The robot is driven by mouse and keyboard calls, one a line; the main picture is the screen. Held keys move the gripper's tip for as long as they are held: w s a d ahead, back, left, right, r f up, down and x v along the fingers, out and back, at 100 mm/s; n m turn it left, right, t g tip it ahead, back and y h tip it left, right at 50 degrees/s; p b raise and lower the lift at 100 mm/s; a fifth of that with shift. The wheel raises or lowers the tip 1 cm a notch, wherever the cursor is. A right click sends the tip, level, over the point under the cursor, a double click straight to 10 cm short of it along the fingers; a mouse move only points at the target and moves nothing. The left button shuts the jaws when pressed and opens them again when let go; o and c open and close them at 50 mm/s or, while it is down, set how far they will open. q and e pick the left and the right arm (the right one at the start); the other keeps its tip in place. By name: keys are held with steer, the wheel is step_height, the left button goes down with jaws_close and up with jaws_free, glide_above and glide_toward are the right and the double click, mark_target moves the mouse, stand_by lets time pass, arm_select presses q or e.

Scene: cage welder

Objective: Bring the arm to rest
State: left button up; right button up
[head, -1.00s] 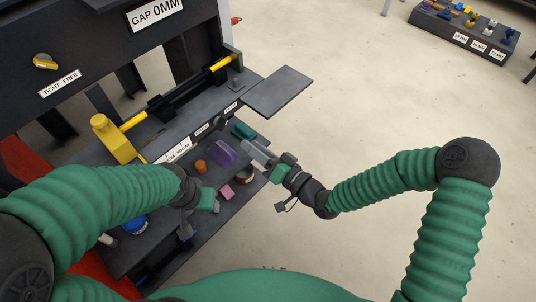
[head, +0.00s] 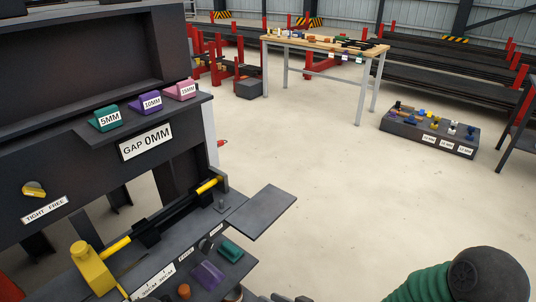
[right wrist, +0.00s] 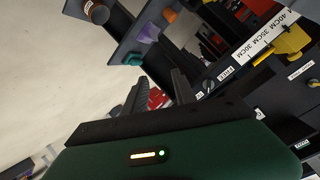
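My right arm (head: 425,286) shows at the bottom right of the head view as a green ribbed sleeve with a dark elbow joint. The tip of my right gripper (head: 285,298) just shows at the bottom edge, right of the machine's lower shelf. In the right wrist view my right gripper (right wrist: 158,84) has its two dark fingers apart with nothing between them. My left arm and gripper are outside both current views.
The dark machine has a yellow clamp (head: 92,268) and a side plate (head: 262,212). Teal (head: 230,251) and purple (head: 207,274) blocks lie on its lower shelf. Labelled blocks (head: 152,103) sit above. A wooden-topped table (head: 375,47) and parts box (head: 400,128) stand beyond clear floor.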

steer(key=s+d+m+g+h, duration=0.1)
steer(key=s+d+g+h, duration=0.15)
steer(key=d+h, duration=0.45)
steer(key=s+d+g+h, duration=0.2)
steer(key=s+d, duration=0.2)
steer(key=d, duration=0.7)
steer(key=s+r+m+g, duration=0.1)
steer(key=s+r+m, duration=0.1)
steer(key=s+r, duration=0.25)
step_height(320, 180, up, 15)
steer(key=p, duration=1.5)
steer(key=shift+s+d+f+h+p, duration=0.2)
steer(key=shift+s+d+h+p, duration=0.15)
steer(key=shift+s+h+p, duration=0.05)
steer(key=shift+g, duration=0.25)
